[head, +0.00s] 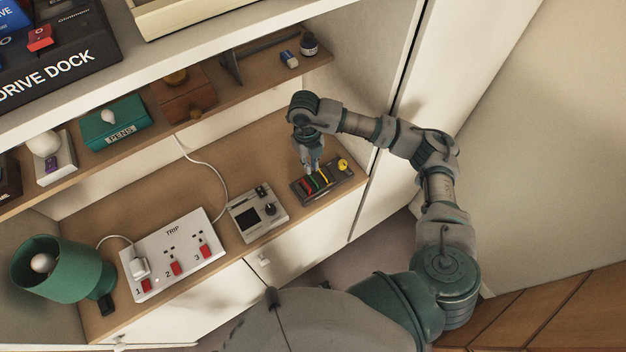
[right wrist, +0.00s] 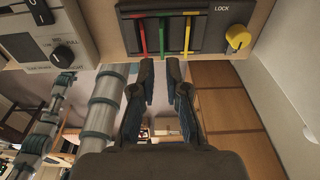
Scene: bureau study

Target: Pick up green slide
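A dark slide panel (head: 343,178) lies on the desk shelf, near its right end, and fills the top of the right wrist view (right wrist: 212,30). The green slide (right wrist: 162,37) is a thin upright strip between the red slide (right wrist: 142,37) and the yellow slide (right wrist: 187,34). My right gripper (head: 311,168) points down at the panel. In the right wrist view its two fingers (right wrist: 160,66) are apart with nothing between them, and their tips line up just below the green slide's end. Whether they touch the panel is unclear. My left gripper is not visible.
A yellow lock knob (right wrist: 238,37) sits on the panel's right end. A grey device with a dial (head: 258,212) is to the left, then a white switch strip (head: 172,252) and a green lamp (head: 52,268). An upper shelf (head: 225,92) runs behind; the cabinet wall is to the right.

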